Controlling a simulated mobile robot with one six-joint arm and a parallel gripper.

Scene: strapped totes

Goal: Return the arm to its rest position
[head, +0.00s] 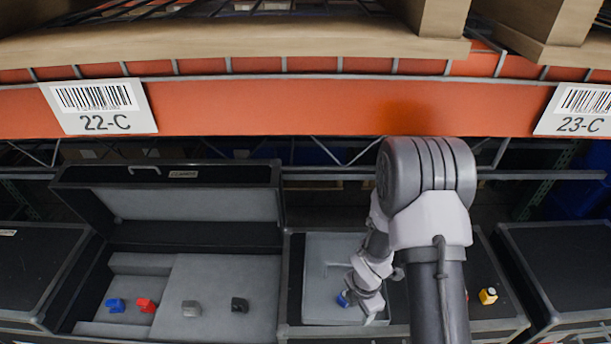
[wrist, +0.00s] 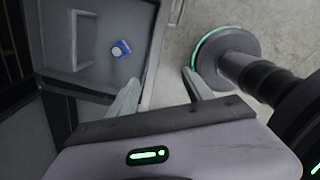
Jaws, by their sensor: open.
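My arm reaches down in front of the middle tote in the head view, with my gripper (head: 372,305) low over its grey insert (head: 325,262). In the wrist view my gripper (wrist: 161,78) has its two fingers spread apart with nothing between them. A small blue item (head: 342,299) lies on the grey insert just left of my gripper. It also shows in the wrist view (wrist: 121,48), beyond the left finger and apart from it. My arm hides part of the middle tote.
A yellow item (head: 488,296) lies right of my arm. An orange shelf beam (head: 300,108) crosses above.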

